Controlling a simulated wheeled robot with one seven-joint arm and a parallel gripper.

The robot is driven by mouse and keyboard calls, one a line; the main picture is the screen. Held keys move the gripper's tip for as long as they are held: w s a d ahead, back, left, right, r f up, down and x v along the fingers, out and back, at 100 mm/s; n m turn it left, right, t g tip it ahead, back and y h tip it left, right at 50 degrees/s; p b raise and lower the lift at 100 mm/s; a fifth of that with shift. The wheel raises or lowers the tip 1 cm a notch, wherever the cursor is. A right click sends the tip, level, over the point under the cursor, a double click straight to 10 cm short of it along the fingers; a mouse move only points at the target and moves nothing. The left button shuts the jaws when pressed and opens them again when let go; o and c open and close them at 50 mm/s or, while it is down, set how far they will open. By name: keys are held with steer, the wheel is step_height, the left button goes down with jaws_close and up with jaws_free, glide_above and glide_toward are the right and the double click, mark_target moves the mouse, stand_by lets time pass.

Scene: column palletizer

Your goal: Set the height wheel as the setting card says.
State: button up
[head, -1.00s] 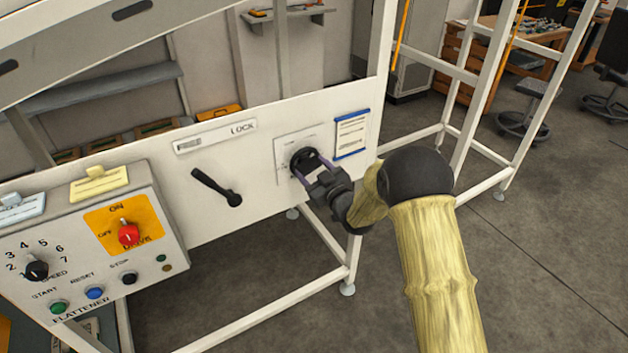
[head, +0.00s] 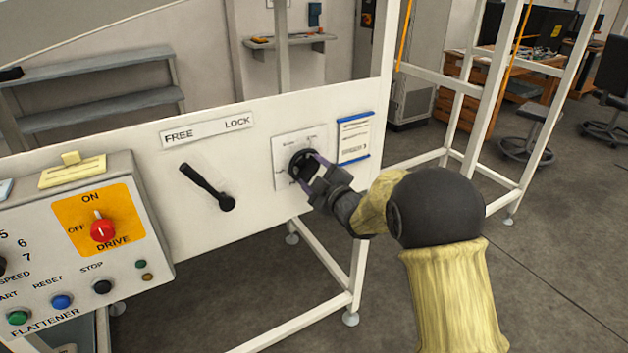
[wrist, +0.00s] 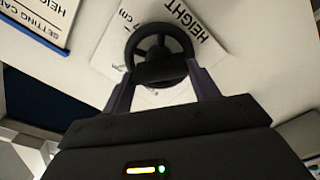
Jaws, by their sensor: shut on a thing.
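The height wheel (head: 300,162) is a small black spoked handwheel on a white plate (head: 290,147) on the machine's front panel. My gripper (head: 311,176) is shut on the wheel. In the wrist view the wheel (wrist: 160,42) sits between the two purple-grey fingers, and the plate behind it reads "HEIGHT" and "cm". The setting card (head: 355,137) hangs in a blue-edged frame just right of the wheel; its lines are too small to read. Part of the card (wrist: 38,30) shows at the upper left of the wrist view. My fingers and hand hide part of the wheel and its scale.
A black lever (head: 208,188) sits left of the wheel, under a FREE/LOCK label (head: 208,130); its knob end is at lower right. The flattener control box (head: 80,240) with a red drive switch (head: 103,230) is further left. Open floor lies right of the machine.

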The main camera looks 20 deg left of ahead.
stand_by(0.3)
steer(key=o, duration=1)
steer(key=b+v, duration=0.3)
steer(key=v, duration=1.4)
steer(key=shift+s+d, duration=0.15)
